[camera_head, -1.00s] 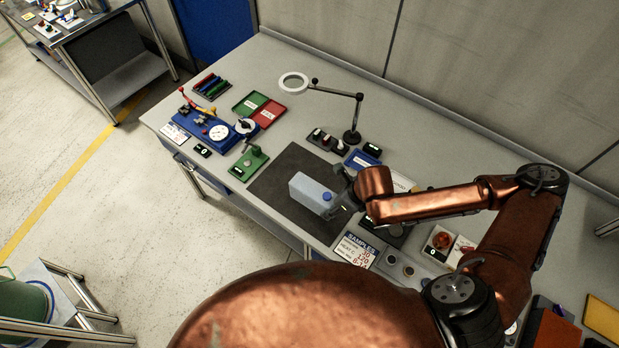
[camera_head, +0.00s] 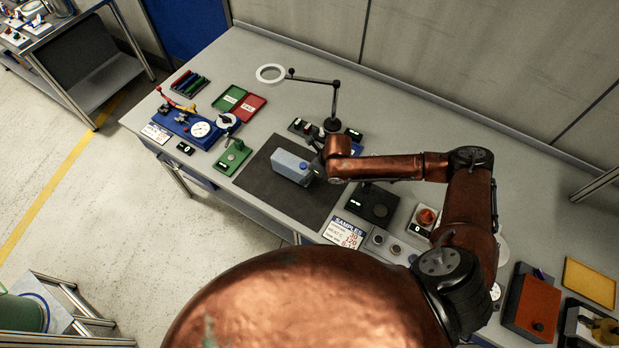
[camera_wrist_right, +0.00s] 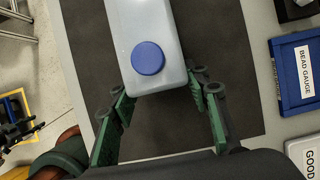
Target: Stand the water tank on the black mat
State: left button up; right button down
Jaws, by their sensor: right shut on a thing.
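The water tank (camera_head: 290,168) is a pale grey-blue box with a blue cap (camera_head: 303,165) near its right end. It is over the black mat (camera_head: 262,186), with its cap face up. I cannot tell whether its base touches the mat. My right gripper (camera_head: 318,167) is at the tank's cap end. In the right wrist view, its green-and-black fingers (camera_wrist_right: 160,98) are shut on the tank (camera_wrist_right: 142,25), one on each side, close to the blue cap (camera_wrist_right: 148,58). The tank's far end is cut off there.
A lamp-like ring on a jointed arm (camera_head: 334,103) and a row of small dark items (camera_head: 305,129) stand behind the mat. A green device (camera_head: 232,157) is left of it. A samples card (camera_head: 344,232) and a black device (camera_head: 374,204) are to the right. The mat's front is bare.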

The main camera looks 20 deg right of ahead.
notch_tip(320, 180, down, 2)
jog(key=shift+s+a, duration=0.1)
jog(key=shift+s, duration=0.05)
jog(key=shift+f, duration=0.15)
jog(key=c, duration=1.4)
grip_release()
jog(key=shift+s+f, duration=0.1)
jog(key=shift+c, duration=0.2)
jog(key=o, duration=0.3)
pick_arm(q)
jog(key=shift+s+r, duration=0.3)
jog(key=shift+s, duration=0.25)
pick_arm(e)
jog(key=shift+o, duration=0.2)
jog(key=shift+d+r, duration=0.2)
jog(key=shift+r, duration=0.25)
pick_arm(q)
jog(key=shift+s+f, duration=0.15)
jog(key=shift+f, duration=0.35)
pick_arm(e)
jog(key=v, duration=1.1)
